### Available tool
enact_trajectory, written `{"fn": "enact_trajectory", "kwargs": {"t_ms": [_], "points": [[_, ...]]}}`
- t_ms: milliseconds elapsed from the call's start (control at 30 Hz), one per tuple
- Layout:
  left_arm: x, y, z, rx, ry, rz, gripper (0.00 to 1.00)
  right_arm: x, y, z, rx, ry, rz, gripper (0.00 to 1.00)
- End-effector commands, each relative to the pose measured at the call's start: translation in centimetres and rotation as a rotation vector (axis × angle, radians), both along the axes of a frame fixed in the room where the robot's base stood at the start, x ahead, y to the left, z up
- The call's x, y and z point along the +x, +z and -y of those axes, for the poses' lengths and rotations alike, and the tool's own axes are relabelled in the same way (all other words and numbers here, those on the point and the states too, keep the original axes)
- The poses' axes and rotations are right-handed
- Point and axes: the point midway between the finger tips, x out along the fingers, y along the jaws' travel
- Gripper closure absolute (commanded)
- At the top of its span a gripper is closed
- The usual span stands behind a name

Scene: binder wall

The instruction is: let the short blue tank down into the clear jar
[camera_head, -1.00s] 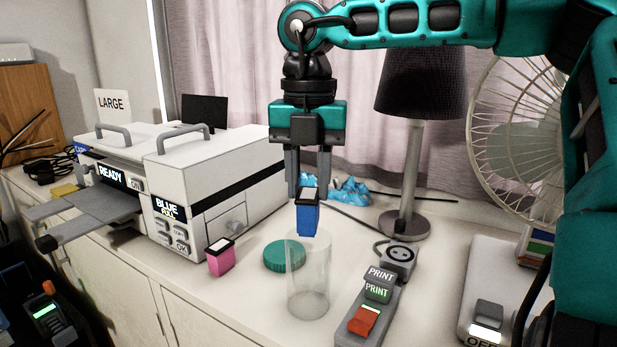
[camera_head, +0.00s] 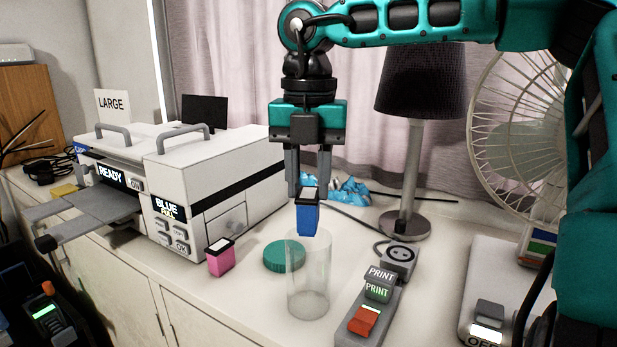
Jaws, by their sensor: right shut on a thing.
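The short blue tank (camera_head: 307,220) has a dark top with a pale label and hangs upright from my right gripper (camera_head: 308,190), which is shut on it. The clear jar (camera_head: 308,285) stands open on the white counter directly below. The tank's lower end is at the jar's rim in the picture; I cannot tell whether it is just inside or just behind or above it. My left gripper is not in view; a dark part with an orange tip shows at the lower left.
A green lid (camera_head: 284,256) lies behind the jar and a pink tank (camera_head: 220,258) stands to its left. A white printer (camera_head: 215,170) is at left. A switch strip (camera_head: 372,310), a lamp (camera_head: 405,180) and a fan (camera_head: 515,140) are at right.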

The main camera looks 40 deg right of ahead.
Motion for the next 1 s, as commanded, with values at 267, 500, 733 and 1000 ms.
{"fn": "enact_trajectory", "kwargs": {"t_ms": [267,500,733,1000], "points": [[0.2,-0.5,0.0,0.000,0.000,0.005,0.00,0.0,-0.6,0.0,0.000,0.000,0.000,1.00],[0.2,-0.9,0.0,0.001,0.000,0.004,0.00,0.0,-1.1,0.0,-0.001,0.000,0.000,1.00],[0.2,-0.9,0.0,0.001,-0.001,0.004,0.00,0.0,-1.1,0.0,-0.001,0.000,0.000,1.00],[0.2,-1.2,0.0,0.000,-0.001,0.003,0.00,0.0,-1.3,0.0,-0.001,0.000,0.000,1.00]]}}
